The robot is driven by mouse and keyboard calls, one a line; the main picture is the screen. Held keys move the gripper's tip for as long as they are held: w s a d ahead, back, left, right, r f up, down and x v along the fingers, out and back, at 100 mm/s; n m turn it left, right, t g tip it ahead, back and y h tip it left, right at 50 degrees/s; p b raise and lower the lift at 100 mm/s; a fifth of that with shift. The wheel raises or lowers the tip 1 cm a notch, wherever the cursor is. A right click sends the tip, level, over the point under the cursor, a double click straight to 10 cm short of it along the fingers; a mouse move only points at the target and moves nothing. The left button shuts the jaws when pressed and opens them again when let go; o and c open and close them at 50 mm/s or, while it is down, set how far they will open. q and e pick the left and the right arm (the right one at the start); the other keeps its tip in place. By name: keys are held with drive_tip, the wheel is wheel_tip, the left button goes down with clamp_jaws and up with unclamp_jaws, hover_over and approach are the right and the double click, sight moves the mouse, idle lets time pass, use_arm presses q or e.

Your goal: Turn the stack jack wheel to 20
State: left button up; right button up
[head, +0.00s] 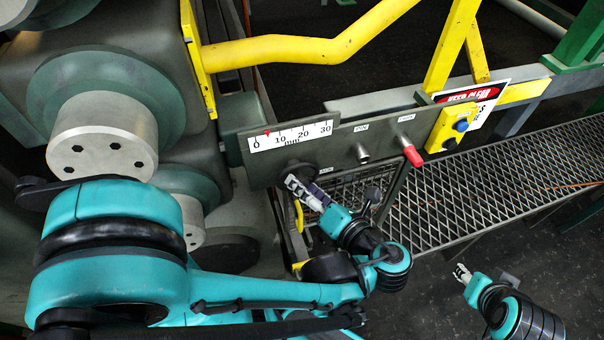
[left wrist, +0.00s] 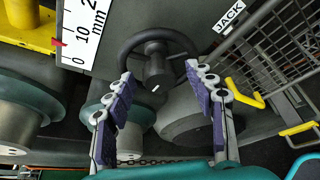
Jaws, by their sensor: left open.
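The dark jack wheel (left wrist: 158,88) is mounted on a grey panel, with a "JACK" label (left wrist: 228,16) beside it.
A red-tipped knob (head: 412,157) and a metal knob (head: 362,153) stick out of the panel to the right. A yellow button box (head: 452,126) is farther right. A mesh walkway (head: 480,185) runs below. Large rollers (head: 100,140) fill the left.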

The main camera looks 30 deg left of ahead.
use_arm(q)
drive_tip(key=shift+s, duration=0.1)
drive_tip(key=c, duration=1.2)
drive_tip(key=shift+o, duration=0.2)
drive_tip(key=shift+r, duration=0.1)
drive_tip(key=shift+s+a+r+n+t+h+p, duration=0.1)
drive_tip(key=shift+n+t+h+p, duration=0.45)
drive_tip(key=shift+n+p, duration=0.65)
drive_tip(key=shift+s+a+r+n+t+h+p, duration=0.1)
drive_tip(key=shift+n+t+h+p, duration=0.15)
drive_tip(key=shift+n+h+p, duration=0.7)
drive_tip(key=shift+f+n, duration=0.1)
drive_tip(key=shift+n, duration=0.25)
